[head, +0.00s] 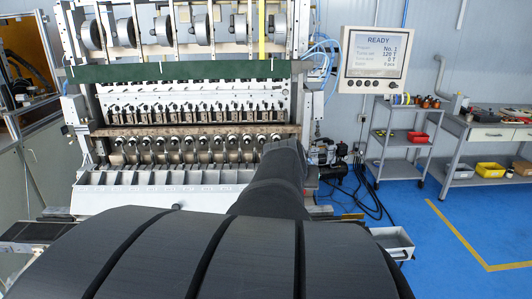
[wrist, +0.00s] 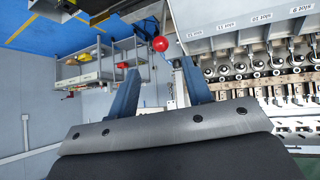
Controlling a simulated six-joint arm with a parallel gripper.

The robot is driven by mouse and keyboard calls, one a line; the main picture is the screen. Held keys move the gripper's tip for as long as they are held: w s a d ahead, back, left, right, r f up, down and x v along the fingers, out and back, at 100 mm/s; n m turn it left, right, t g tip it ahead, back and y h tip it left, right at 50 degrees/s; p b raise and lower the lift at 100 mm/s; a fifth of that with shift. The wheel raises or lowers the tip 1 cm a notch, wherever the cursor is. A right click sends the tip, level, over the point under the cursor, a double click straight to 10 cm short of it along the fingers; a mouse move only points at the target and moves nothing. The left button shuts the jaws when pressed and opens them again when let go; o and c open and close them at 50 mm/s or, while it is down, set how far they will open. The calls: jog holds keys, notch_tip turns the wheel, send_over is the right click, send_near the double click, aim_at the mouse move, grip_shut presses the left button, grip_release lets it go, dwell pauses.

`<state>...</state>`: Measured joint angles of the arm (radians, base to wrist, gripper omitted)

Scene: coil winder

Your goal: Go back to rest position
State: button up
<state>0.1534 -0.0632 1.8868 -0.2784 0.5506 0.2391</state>
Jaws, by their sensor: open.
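My gripper (wrist: 157,68) shows in the wrist view with its two blue fingers apart and nothing between them. A round red knob (wrist: 160,44) appears just beyond the fingertips; I cannot tell how far off it is. In the head view my own dark arm covers the gripper and the knob. The coil winder (head: 185,120) stands ahead, with a row of spindles across its middle and a row of grey slot bins (head: 150,178) below. Its numbered slots (wrist: 262,17) also show at the right of the wrist view.
The winder's screen (head: 374,60) reads READY. A grey shelf cart (head: 398,139) with spools and a red bin stands at the right, beside a workbench (head: 490,132). A small grey tray (head: 393,241) sits low at the right. Blue floor (head: 430,240) is open there.

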jog(key=x, duration=1.2)
dwell(0.5)
jog(key=v, duration=1.2)
jog(key=x, duration=1.2)
jog(key=shift+s, duration=0.1)
jog(key=w, duration=0.2)
jog(key=shift+w+r, duration=0.1)
jog(key=shift+w, duration=0.2)
jog(key=shift+w+g, duration=1.05)
jog(key=shift+g, duration=0.15)
